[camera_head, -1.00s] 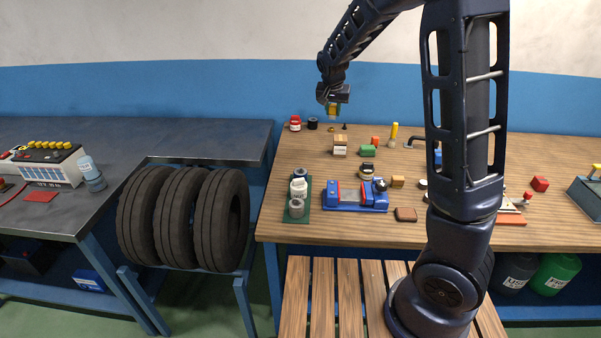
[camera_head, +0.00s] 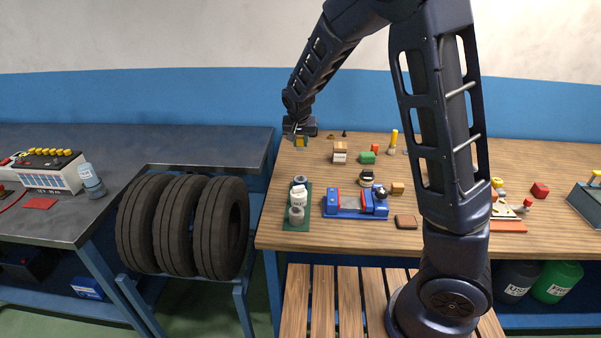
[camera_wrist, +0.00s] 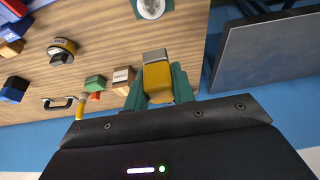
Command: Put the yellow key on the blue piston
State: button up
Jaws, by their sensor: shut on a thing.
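My gripper (camera_head: 300,142) is shut on a blocky yellow piece with a grey end, which I take as the yellow key (camera_wrist: 158,82). In the wrist view the key sits between the green fingers, its grey end pointing away from the palm. In the head view my gripper is above the back left of the wooden bench, and the key shows small and yellow below the wrist. I cannot make out a blue piston for certain. A blue vise with red jaws (camera_head: 352,204) stands near the bench's front, to the right of and below my gripper.
A green mat (camera_head: 304,225) left of the vise holds a white bottle (camera_head: 298,194) and a grey cylinder (camera_head: 296,214). Stacked boxes (camera_head: 339,152), a green block (camera_head: 367,158) and an upright yellow-handled tool (camera_head: 393,141) stand right of my gripper.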

aim_at(301, 176)
notch_tip(301, 176, down, 13)
jog(key=shift+r, duration=0.1)
dwell(0.5)
jog(key=shift+f, duration=0.25)
jog(key=o, duration=1)
jog(key=shift+r, duration=0.1)
jog(key=v, duration=1.2)
jog(key=shift+r, duration=0.1)
